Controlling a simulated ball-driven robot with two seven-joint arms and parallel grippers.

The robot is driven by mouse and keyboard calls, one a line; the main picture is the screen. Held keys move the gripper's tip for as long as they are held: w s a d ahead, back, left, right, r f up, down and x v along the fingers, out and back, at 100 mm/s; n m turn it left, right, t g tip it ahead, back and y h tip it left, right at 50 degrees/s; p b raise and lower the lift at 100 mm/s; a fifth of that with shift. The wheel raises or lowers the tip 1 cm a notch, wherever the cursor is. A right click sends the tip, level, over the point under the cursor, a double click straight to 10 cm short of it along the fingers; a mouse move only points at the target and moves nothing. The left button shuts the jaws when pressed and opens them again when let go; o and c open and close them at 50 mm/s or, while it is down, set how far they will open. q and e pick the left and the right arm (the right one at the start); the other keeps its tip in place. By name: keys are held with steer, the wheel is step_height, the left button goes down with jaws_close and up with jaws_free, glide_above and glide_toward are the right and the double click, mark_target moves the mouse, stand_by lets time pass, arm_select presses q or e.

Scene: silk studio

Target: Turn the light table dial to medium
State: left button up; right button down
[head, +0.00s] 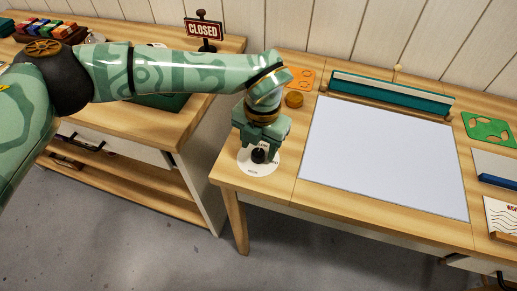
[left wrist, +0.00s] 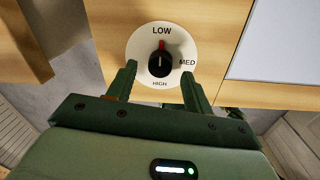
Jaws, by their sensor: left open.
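The light table dial is a black knob (left wrist: 160,63) with a red pointer on a round white plate (left wrist: 136,43), marked LOW, MED and HIGH. In the left wrist view the red pointer is toward LOW. In the head view the knob (head: 258,155) and plate (head: 258,168) are at the left front corner of the table. My left gripper (head: 262,142) is over the dial from above. In the left wrist view its open fingers (left wrist: 158,82) are on either side of the knob, apart from it. My right gripper is not in view.
The pale light table panel (head: 385,155) lies right of the dial. A teal rack (head: 390,92) stands behind it, with an amber round piece (head: 294,99) and an orange stencil (head: 301,78) nearby. A CLOSED sign (head: 204,29) is on the left bench. Floor lies between benches.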

arm_select(q)
steer(key=shift+f, duration=0.95)
steer(key=c, duration=1)
steer(key=shift+o, duration=0.2)
